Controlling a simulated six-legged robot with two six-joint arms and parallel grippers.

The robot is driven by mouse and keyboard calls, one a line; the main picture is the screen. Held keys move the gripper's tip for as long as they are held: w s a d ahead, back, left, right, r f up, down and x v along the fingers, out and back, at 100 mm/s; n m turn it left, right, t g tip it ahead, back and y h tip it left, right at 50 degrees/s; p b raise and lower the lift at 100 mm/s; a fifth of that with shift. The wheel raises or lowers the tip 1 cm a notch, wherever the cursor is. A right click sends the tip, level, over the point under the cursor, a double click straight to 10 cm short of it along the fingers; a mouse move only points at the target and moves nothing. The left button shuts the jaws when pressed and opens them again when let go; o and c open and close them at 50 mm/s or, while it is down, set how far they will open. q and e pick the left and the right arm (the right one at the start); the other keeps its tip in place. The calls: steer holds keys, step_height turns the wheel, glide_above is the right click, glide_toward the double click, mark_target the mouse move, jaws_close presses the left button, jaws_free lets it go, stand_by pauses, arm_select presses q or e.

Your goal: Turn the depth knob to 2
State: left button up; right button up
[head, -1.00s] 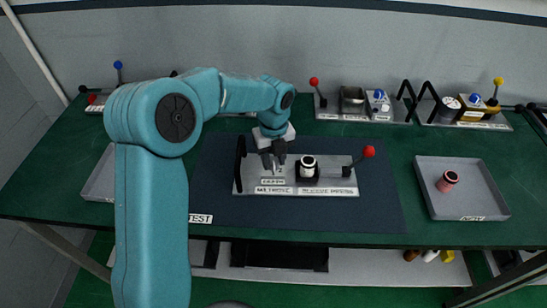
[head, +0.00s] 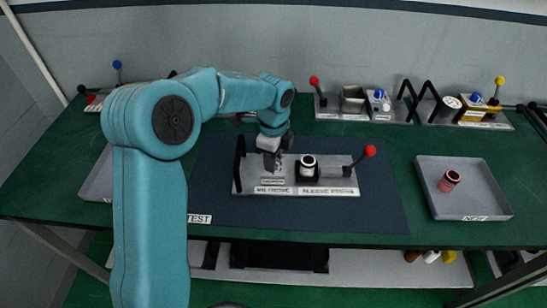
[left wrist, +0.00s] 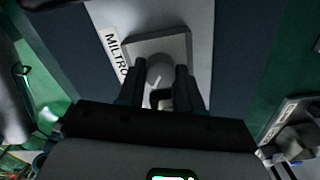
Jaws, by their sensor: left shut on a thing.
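The grey metal panel (head: 332,176) lies on the dark mat and carries a label starting "MILTRO" at its left part. My left gripper (head: 272,165) is over the panel's left part, fingers pointing down. In the left wrist view its two dark fingers (left wrist: 160,88) are shut on a round grey knob (left wrist: 160,68), which stands on a pale square base (left wrist: 172,45). I take this for the depth knob. The gripper hides it in the head view, and no pointer or dial number is readable. My right gripper is not in view.
On the panel, a white cylinder (head: 308,162) sits in a black holder right of my gripper, near a red-ball lever (head: 369,151). A black handle (head: 239,160) stands at the left end. A tray (head: 462,205) at right holds a reddish spool (head: 449,181).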

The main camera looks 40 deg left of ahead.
arm_select(q)
steer(key=shift+n, duration=0.5)
steer(key=o, duration=1)
steer(key=shift+o, duration=0.2)
step_height(320, 180, up, 16)
steer(key=shift+r+p, duration=0.2)
steer(key=shift+p, duration=0.1)
steer(key=shift+r, duration=0.1)
